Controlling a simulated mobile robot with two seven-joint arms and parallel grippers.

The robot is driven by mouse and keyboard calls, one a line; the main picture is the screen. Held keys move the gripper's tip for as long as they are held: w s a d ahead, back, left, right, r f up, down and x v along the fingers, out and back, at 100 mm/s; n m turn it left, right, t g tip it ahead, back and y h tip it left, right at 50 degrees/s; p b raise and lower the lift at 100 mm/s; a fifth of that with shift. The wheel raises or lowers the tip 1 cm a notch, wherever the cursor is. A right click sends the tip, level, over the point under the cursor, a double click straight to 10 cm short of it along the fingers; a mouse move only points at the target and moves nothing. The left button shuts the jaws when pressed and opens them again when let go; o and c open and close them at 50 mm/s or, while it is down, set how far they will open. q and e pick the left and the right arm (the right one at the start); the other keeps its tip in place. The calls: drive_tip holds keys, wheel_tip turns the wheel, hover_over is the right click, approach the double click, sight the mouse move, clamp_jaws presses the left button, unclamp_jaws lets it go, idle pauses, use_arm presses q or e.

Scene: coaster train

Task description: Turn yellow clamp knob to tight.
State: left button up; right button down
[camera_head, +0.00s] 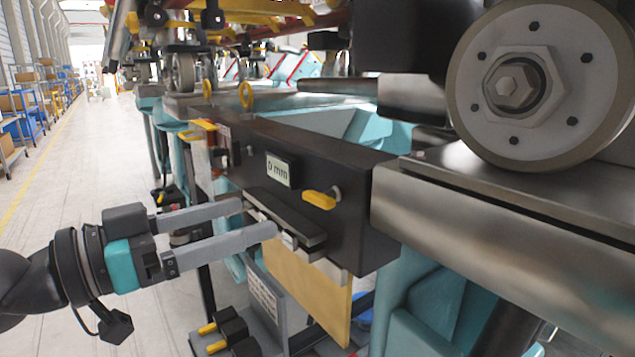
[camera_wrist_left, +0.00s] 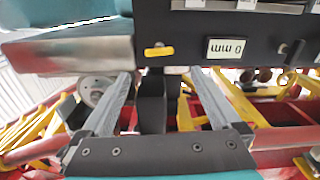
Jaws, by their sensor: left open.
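The yellow clamp knob (camera_head: 319,200) is a small elongated handle on the front of a dark box (camera_head: 345,170), right of a small display (camera_head: 281,171) reading "0 mm". In the head view it lies roughly level, tilting down to the right. In the left wrist view the knob (camera_wrist_left: 159,51) lies level, just beyond the fingertips, and the display (camera_wrist_left: 225,48) appears upside down. My left gripper (camera_head: 260,217) is open, its two fingers apart and pointing at the box, left of and slightly below the knob. Nothing shows held, and finger contact is unclear. My right gripper is out of view.
A dark ledge (camera_head: 287,218) with metal pieces juts from the box near my left fingertips. A large wheel (camera_head: 535,85) rests on a metal rail (camera_head: 500,205) at right. A tan panel (camera_head: 310,290) hangs below. The aisle floor (camera_head: 85,160) at left is open.

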sight(312, 198)
use_arm(q)
drive_tip(key=p+x, duration=0.3)
drive_tip(key=x, duration=0.7)
drive_tip(key=shift+d+r+p, duration=0.1)
drive_tip(key=shift+d+p, duration=0.05)
drive_tip(key=shift+p, duration=0.25)
drive_tip(key=shift+w+d, duration=0.45)
drive_tip(key=shift+d, duration=0.05)
drive_tip(key=c, duration=1.4)
drive_tip(key=shift+o, duration=0.2)
drive_tip(key=shift+m, duration=0.6)
drive_tip(key=o, duration=1.4)
drive_tip(key=shift+c, duration=0.2)
